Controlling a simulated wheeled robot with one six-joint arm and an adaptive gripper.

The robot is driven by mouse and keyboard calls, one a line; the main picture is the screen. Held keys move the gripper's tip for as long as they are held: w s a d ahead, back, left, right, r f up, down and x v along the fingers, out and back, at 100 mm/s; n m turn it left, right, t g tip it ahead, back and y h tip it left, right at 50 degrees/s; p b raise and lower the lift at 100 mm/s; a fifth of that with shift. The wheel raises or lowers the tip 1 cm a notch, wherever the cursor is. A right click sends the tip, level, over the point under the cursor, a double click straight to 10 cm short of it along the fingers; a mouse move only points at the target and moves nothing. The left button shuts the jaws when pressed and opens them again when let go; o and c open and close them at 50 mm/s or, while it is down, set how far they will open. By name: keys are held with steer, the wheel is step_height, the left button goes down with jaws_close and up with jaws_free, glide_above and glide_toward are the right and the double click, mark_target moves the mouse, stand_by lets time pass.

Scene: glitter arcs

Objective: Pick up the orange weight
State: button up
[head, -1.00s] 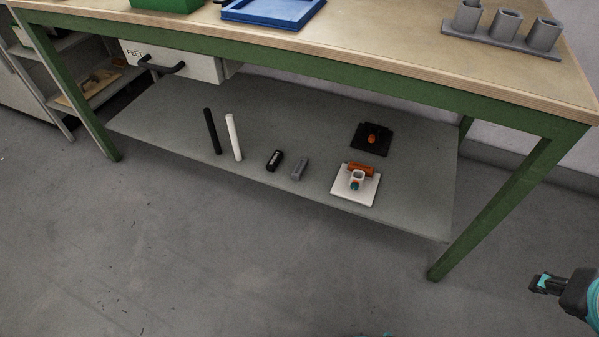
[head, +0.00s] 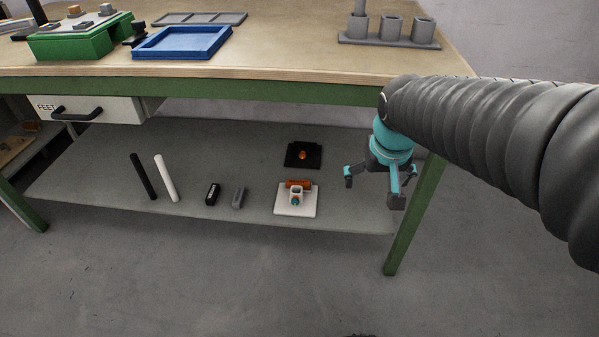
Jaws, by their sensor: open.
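An orange cylinder-like piece (head: 299,183) lies on its side at the back edge of a white square plate (head: 283,207) on the lower shelf. A smaller orange piece (head: 302,155) sits on a black plate (head: 291,162) behind it. Another small orange piece (head: 74,11) is on top of the green box on the bench. I cannot tell for certain which is the orange weight. My gripper (head: 374,190) is open and empty, pointing down to the right of the white plate, in front of the shelf's right end in the picture.
The green-framed bench top (head: 290,56) overhangs the shelf (head: 95,185). A bench leg (head: 405,240) stands just below right of my gripper. Black and white rods (head: 166,178), a black block (head: 212,194) and a grey block (head: 238,198) lie left of the plates.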

steer(key=w+a+f+g+b, duration=0.1)
steer(key=w+a+f, duration=0.3)
steer(key=w+f, duration=0.35)
steer(key=m+t+b, duration=0.1)
steer(key=t+b, duration=0.1)
steer(key=b, duration=0.1)
glide_toward(298, 182)
steer(key=x, duration=0.3)
steer(key=shift+w+f, duration=0.1)
steer(key=shift+f, duration=0.25)
steer(key=shift+b+x, duration=0.3)
steer(key=shift+x, duration=2.9)
steer(key=shift+w, duration=0.1)
steer(key=shift+r, duration=0.1)
steer(key=c, duration=1.4)
